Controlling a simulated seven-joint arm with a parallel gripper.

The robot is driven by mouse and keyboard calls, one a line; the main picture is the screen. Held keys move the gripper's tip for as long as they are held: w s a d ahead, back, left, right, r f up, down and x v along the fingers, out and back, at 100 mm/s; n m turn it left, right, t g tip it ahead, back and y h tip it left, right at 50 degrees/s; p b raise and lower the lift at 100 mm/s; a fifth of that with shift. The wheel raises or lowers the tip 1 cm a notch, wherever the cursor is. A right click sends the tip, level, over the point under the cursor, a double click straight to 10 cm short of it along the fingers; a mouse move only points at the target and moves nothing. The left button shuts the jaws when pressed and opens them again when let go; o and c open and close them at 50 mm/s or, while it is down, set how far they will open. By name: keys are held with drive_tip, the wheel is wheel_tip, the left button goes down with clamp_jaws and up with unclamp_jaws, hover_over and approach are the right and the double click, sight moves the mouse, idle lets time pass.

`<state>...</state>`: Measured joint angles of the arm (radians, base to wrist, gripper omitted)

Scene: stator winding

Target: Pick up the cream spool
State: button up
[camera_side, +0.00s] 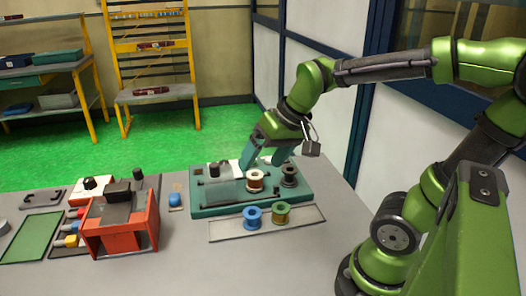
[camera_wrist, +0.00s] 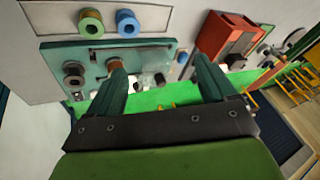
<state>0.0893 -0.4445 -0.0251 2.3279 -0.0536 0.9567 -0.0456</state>
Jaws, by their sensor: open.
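The cream spool (camera_side: 255,181), wound with copper-brown wire, stands upright on the teal fixture (camera_side: 215,210) in the side view. In the wrist view the cream spool (camera_wrist: 115,62) shows only in part, behind the tip of the left finger. My gripper (camera_side: 262,164) is open and empty above the fixture, fingers pointing down, behind the spool as the side view sees it. In the wrist view my gripper (camera_wrist: 161,66) has its fingers wide apart, and the spool lies near the left finger, not centred between them. Whether that finger touches it I cannot tell.
A dark grey spool (camera_side: 289,175) stands on the fixture just right of the cream one. A blue spool (camera_side: 252,216) and a green spool (camera_side: 280,213) stand on a pale strip (camera_side: 305,219) in front. A red machine (camera_side: 125,228) is at the left.

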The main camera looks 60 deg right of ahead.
drive_tip(key=w+d+f+n+g+h, duration=0.1)
drive_tip(key=w+d+f+n+g, duration=0.2)
drive_tip(key=w+d, duration=0.85)
drive_tip(key=n+g, duration=0.2)
hover_over(255, 180)
drive_tip(key=w+d, duration=0.1)
drive_tip(key=d, duration=0.1)
drive_tip(key=f, duration=1)
drive_tip(key=shift+a, duration=0.25)
drive_tip(key=shift+w+d+f, duration=0.1)
drive_tip(key=shift+d+f, duration=0.1)
drive_tip(key=shift+f, duration=1.25)
drive_tip(key=shift+d+f, duration=0.15)
drive_tip(key=shift+f, duration=1.25)
drive_tip(key=shift+c, duration=0.5)
drive_tip(key=c, duration=1.1)
drive_tip(key=shift+r, duration=0.15)
